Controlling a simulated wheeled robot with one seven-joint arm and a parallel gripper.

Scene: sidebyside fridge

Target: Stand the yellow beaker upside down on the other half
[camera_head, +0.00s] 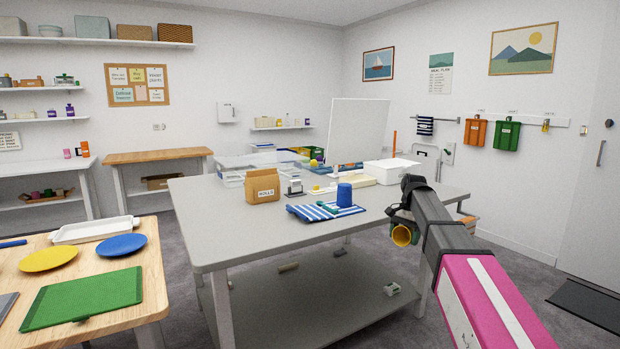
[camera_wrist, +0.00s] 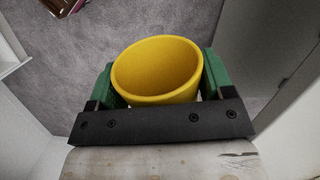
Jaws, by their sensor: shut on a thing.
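My gripper (camera_head: 400,216) is shut on the yellow beaker (camera_head: 402,237), off the right edge of the grey table. In the head view the beaker is tilted, its open mouth facing down and towards the camera. In the wrist view the beaker (camera_wrist: 157,70) sits between the green fingers of my gripper (camera_wrist: 160,82), and I look into its empty inside. A blue beaker (camera_head: 344,195) stands on a blue-and-white striped cloth (camera_head: 306,213) at the table's near right. A small green object (camera_head: 327,208) lies on the cloth beside it.
The grey table (camera_head: 235,225) also holds a brown paper bag (camera_head: 263,186), clear boxes (camera_head: 232,178), a white box (camera_head: 391,171) and an upright white board (camera_head: 357,130). The table's front left is bare. A wooden table (camera_head: 150,265) with plates stands at the left.

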